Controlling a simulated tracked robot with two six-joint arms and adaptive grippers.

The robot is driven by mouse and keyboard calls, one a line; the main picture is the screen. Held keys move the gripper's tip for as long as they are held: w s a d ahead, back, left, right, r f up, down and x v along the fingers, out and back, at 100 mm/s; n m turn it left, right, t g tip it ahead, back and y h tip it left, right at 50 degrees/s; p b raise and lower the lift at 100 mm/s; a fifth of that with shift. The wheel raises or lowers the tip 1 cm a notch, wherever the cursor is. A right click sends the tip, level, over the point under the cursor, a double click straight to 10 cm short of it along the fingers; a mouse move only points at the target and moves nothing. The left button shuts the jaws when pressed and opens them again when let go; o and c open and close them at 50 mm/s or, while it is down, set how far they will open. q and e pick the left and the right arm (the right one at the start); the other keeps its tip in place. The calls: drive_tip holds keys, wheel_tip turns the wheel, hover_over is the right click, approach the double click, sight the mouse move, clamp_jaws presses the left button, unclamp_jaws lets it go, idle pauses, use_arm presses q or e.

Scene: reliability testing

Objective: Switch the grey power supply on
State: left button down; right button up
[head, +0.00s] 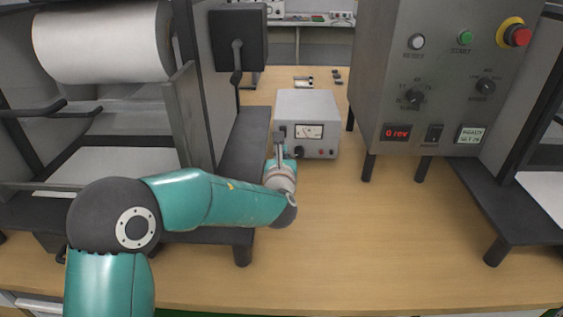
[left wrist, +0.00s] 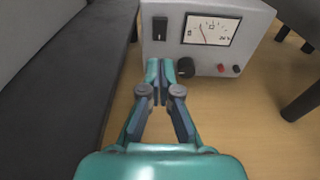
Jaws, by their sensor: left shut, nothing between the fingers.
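The grey power supply (head: 307,105) stands on the wooden bench between two machines. My left gripper (left wrist: 159,68) is shut and empty, in front of the lower left of the front panel, below the switch. In the head view my left gripper (head: 280,140) covers part of the panel's left side. I cannot tell whether the fingertips touch the panel. My right gripper is not in view.
A machine with a large white roll (head: 100,40) stands on the left, its dark base close beside the power supply. A grey control box (head: 445,75) with knobs and a red stop button (head: 518,36) stands on the right. The bench front (head: 350,250) is clear.

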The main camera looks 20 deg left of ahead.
use_arm(q)
drive_tip(key=v, duration=0.5)
idle(0.3)
